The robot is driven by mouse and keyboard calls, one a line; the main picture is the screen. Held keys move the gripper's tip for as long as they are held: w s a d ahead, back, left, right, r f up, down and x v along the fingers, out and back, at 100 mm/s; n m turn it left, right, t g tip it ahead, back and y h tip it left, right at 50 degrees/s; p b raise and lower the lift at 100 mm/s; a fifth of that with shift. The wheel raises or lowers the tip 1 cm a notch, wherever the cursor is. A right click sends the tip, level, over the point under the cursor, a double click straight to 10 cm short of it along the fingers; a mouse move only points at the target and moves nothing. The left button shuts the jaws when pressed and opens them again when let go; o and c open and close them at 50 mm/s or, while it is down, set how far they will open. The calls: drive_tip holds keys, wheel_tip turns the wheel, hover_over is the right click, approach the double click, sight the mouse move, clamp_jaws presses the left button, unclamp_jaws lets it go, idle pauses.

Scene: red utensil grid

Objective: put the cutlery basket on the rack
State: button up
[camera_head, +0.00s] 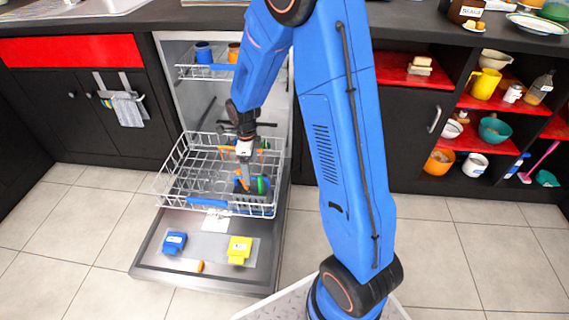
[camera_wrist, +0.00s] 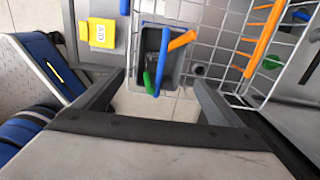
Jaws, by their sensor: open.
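The grey cutlery basket (camera_wrist: 176,64) holds blue, green and orange utensils. It is between my open fingers in the wrist view, with no visible contact. In the head view the basket (camera_head: 253,196) stands at the front right of the pulled-out lower wire rack (camera_head: 168,180), apparently inside it. The rack's wires also show beside the basket in the wrist view (camera_wrist: 222,42). My gripper (camera_head: 244,160) is above the basket; its open fingers also show in the wrist view (camera_wrist: 158,80). The basket's base is hidden.
The open dishwasher door (camera_head: 205,250) carries a blue box (camera_head: 174,242) and a yellow box (camera_head: 239,249). An upper rack (camera_head: 205,72) with cups is above. Open shelves with dishes stand at right; tiled floor is free.

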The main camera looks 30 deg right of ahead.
drive_tip(key=s+d+r+n+t, duration=0.1)
drive_tip(key=s+d+r+n, duration=0.1)
drive_tip(key=s+r+n, duration=0.6)
drive_tip(key=s+d+r+n+t, duration=0.1)
drive_tip(key=s+r+n, duration=0.25)
drive_tip(key=r, duration=0.85)
drive_tip(key=s+d+r+n+t, duration=0.1)
drive_tip(key=s+r+n, duration=0.3)
drive_tip(key=s, duration=0.6)
drive_tip(key=s+d+r+n+t, duration=0.1)
drive_tip(key=s+r+n, duration=0.2)
drive_tip(key=s+n, duration=0.6)
drive_tip(key=shift+s+d+r+t, duration=0.4)
drive_tip(key=shift+s, duration=0.05)
